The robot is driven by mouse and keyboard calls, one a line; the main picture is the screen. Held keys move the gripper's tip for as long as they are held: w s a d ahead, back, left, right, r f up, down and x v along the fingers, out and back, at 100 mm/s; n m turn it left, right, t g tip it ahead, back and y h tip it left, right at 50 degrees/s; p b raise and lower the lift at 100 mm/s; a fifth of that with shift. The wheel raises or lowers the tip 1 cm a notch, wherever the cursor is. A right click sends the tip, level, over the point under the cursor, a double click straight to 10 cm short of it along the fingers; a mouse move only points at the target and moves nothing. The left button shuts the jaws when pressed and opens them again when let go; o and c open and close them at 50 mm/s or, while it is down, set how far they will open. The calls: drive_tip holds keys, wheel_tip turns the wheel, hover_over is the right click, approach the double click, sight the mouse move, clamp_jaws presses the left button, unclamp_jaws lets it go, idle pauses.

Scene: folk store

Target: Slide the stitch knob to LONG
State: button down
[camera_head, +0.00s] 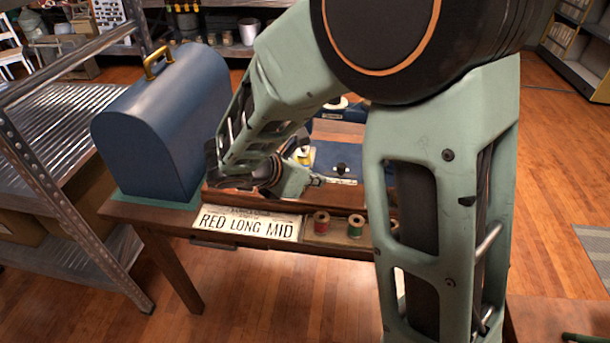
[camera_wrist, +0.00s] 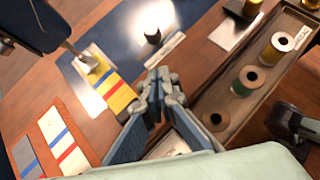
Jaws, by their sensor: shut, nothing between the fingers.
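A small black knob (camera_head: 342,168), seemingly the stitch knob, stands on the blue machine bed (camera_head: 324,153) beside a pale label strip (camera_head: 338,181). The wrist view also shows the knob (camera_wrist: 152,37) and the strip (camera_wrist: 165,50); the strip's lettering is too small to read. My gripper (camera_head: 318,180) is shut and empty, left of and nearer than the knob in the head view. In the wrist view my fingertips (camera_wrist: 158,76) appear below the strip, with a visible gap to the knob. A card (camera_head: 248,222) on the table front reads RED LONG MID.
A tray (camera_wrist: 237,105) of thread spools lies to the right in the wrist view. Striped cloth swatches (camera_wrist: 116,95) lie to the left. A domed blue cover (camera_head: 165,120) with a brass handle stands left of my arm. A metal shelf (camera_head: 60,110) is beyond it.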

sight(339, 174)
drive_tip(key=w+d+f, duration=0.1)
drive_tip(key=w+d, duration=0.2)
drive_tip(key=shift+d+f+b, duration=0.1)
drive_tip(key=shift+f+b, duration=0.25)
drive_tip(key=shift+f, duration=0.05)
drive_tip(key=shift+w+d, duration=0.55)
drive_tip(key=d, duration=0.2)
drive_tip(key=s+d, duration=0.1)
drive_tip(key=shift+d, duration=0.35)
drive_tip(key=shift+a, duration=0.1)
